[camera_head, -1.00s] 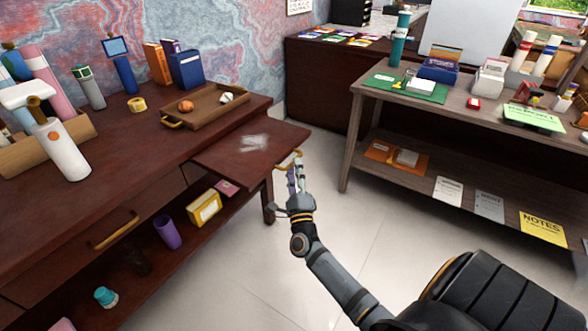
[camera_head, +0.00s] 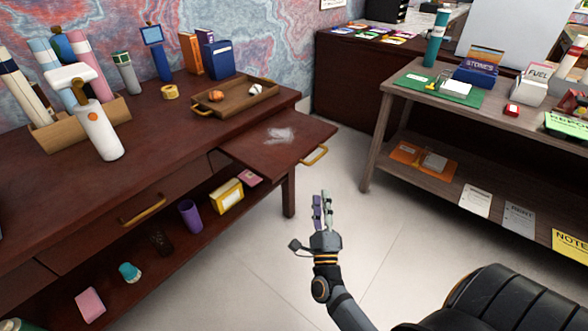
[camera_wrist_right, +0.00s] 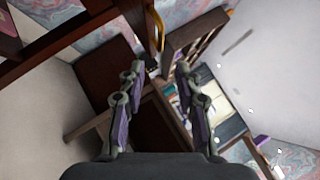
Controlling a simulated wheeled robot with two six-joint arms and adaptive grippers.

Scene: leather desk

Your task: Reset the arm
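My right gripper (camera_head: 322,196) is over the light floor in front of the dark red desk (camera_head: 50,190), below and apart from the gold handle (camera_head: 315,155) of the pulled-out leaf (camera_head: 255,155). In the right wrist view, the two fingers of my right gripper (camera_wrist_right: 160,68) stand apart with nothing between them. A gold handle (camera_wrist_right: 156,30) shows beyond the fingertips there. My left gripper is not in view.
A wooden tray (camera_head: 220,108) and a white bottle (camera_head: 98,130) stand on the desk. A second table (camera_head: 385,93) with boxes and cards stands at the right. Open floor (camera_head: 390,245) lies between them.

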